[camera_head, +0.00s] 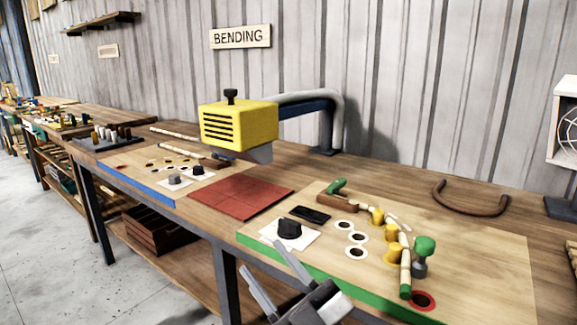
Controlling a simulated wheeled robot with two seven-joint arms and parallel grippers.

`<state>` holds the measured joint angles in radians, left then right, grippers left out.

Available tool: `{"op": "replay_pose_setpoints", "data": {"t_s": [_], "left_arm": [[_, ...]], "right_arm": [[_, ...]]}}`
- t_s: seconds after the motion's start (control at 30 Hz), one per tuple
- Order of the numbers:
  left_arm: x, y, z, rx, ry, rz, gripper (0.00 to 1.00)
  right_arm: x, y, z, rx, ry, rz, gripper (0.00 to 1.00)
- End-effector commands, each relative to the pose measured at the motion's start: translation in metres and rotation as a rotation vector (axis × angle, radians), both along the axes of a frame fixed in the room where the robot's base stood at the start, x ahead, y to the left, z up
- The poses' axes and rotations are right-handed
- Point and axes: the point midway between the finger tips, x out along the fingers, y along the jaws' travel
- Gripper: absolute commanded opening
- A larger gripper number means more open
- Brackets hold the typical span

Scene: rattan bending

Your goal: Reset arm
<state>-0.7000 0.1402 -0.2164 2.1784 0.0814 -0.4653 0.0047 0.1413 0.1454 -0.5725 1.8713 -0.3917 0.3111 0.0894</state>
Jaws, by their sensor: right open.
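My right gripper (262,258) is at the bottom centre, in front of the bench edge. Its two fingers are apart with nothing between them. It is by the front-left corner of the green-edged board (475,255), and one finger overlaps that corner in the picture. A pale rattan piece (405,262) stretches along the yellow pegs (393,253) on this board, with a green-topped peg (423,249) beside it. My left gripper is out of view.
A yellow heater (238,125) overhangs the bench on a bent arm (325,100). Below it lies a red tiled mat (235,196). A blue-edged board (140,180) is further left. A curved brown rod (470,208) lies at the back right. Open floor (50,260) is at left.

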Motion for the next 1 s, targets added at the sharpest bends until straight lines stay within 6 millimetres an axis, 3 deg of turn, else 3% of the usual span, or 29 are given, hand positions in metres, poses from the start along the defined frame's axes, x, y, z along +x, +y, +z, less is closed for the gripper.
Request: {"op": "replay_pose_setpoints", "data": {"t_s": [0.03, 0.17, 0.3, 0.4, 0.5, 0.6, 1.0], "left_arm": [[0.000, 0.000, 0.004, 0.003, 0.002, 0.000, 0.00], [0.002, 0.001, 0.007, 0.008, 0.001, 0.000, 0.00], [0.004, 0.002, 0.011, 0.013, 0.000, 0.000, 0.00], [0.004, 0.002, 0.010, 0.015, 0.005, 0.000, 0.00], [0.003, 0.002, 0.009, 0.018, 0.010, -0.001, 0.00], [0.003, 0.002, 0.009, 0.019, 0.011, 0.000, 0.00], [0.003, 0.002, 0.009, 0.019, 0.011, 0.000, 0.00]], "right_arm": [[0.003, -0.023, -0.033, 0.028, 0.180, -0.074, 0.42], [-0.009, -0.075, -0.117, 0.063, 0.580, -0.229, 0.42], [-0.054, -0.119, -0.196, 0.068, 0.950, -0.344, 0.42], [-0.090, -0.141, -0.234, 0.061, 1.146, -0.395, 0.42], [-0.118, -0.154, -0.257, 0.054, 1.280, -0.424, 0.42], [-0.135, -0.160, -0.268, 0.047, 1.350, -0.439, 0.42], [-0.138, -0.161, -0.270, 0.047, 1.366, -0.442, 0.42]]}}
